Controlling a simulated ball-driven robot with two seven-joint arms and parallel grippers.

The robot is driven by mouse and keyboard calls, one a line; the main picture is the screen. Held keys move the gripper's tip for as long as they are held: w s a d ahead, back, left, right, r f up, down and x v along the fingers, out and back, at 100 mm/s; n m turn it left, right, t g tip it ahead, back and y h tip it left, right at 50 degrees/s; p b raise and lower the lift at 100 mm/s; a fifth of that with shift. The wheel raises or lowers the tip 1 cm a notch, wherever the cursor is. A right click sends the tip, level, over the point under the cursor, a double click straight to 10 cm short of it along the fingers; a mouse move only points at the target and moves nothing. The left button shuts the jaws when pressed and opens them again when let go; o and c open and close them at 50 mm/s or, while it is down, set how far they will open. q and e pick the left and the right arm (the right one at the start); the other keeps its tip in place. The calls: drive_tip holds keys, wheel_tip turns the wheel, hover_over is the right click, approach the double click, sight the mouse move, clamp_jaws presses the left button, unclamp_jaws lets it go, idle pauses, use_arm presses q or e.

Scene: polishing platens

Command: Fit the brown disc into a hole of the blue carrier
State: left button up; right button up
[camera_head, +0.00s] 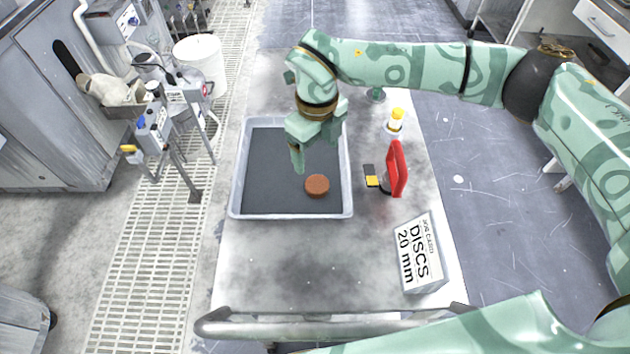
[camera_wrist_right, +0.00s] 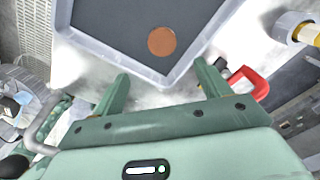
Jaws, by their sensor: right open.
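The brown disc (camera_head: 317,184) lies flat on the dark floor of a pale grey tray (camera_head: 234,190), towards its near right part. The disc also shows in the right wrist view (camera_wrist_right: 162,41), beyond the fingertips. My right gripper (camera_head: 315,146) hangs over the tray, a little behind and above the disc. Its two fingers stand apart with nothing between them in the right wrist view (camera_wrist_right: 162,78). I see no blue carrier in either view. My left gripper is out of view.
Right of the tray are a red-handled tool (camera_head: 397,168), a small yellow-and-black item (camera_head: 371,181) and a yellow-capped bottle (camera_head: 396,120). A sign reading "DISCS 20 mm" (camera_head: 418,255) stands nearer. The bench (camera_head: 300,265) in front of the tray is clear, with a rail (camera_head: 320,326) along its near edge.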

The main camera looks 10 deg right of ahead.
hover_over(317, 184)
wheel_tip(317, 184, down, 6)
drive_tip(key=shift+s+a+r+b, duration=0.1)
drive_tip(key=shift+a+b, duration=0.05)
drive_tip(key=shift+b, duration=0.3)
drive_tip(key=shift+f, duration=0.4)
wheel_tip(317, 184, down, 5)
drive_tip(key=shift+f+b, duration=0.1)
drive_tip(key=shift+b, duration=0.75)
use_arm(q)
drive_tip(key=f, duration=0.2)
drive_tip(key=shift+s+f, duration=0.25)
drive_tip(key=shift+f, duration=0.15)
use_arm(e)
drive_tip(key=shift+c, duration=0.4)
drive_tip(key=c, duration=1)
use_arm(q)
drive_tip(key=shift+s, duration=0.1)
use_arm(e)
drive_tip(key=shift+c, duration=0.2)
drive_tip(key=shift+r, duration=0.2)
